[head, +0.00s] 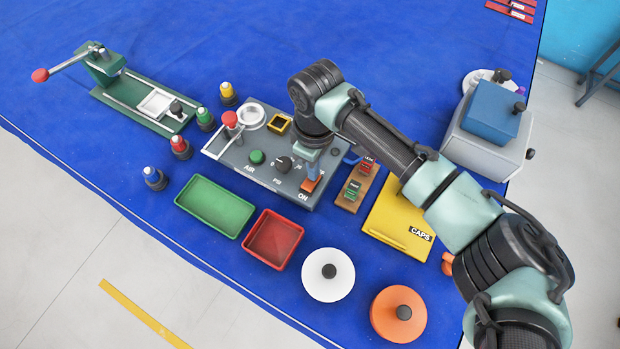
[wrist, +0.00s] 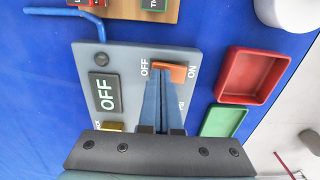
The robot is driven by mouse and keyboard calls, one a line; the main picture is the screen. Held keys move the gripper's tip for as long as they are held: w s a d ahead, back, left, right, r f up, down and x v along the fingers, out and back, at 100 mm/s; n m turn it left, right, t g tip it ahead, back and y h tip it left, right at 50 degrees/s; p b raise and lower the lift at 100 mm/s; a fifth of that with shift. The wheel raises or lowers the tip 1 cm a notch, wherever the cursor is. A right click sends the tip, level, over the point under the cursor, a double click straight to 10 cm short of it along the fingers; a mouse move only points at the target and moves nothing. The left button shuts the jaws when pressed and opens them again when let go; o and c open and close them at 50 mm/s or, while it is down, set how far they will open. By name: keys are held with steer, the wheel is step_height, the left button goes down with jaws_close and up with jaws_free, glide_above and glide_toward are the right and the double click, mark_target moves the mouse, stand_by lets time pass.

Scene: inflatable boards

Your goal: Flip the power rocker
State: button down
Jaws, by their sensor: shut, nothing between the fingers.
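The power rocker (wrist: 178,73) is a small orange switch on the grey control panel (wrist: 122,58). In the wrist view it lies between the printed words OFF and ON. It also shows in the head view (head: 312,184), just below my gripper, by the ON label. A dark sign (wrist: 104,92) on the panel reads OFF. My gripper (wrist: 160,72) is shut and empty, its blue fingers pointing at the OFF side of the rocker. The fingertips cover part of that end; I cannot tell whether they touch it. In the head view my arm hides part of the panel.
The panel also carries a red-knobbed lever (head: 230,120), a green button (head: 257,157) and a black dial (head: 284,164). A green tray (head: 214,207) and a red tray (head: 273,239) lie in front. A wooden block with switches (head: 352,193) and a yellow CAPS box (head: 395,225) stand right.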

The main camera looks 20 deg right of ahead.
step_height(320, 180, up, 7)
steer(key=p, duration=0.6)
stand_by(0.5)
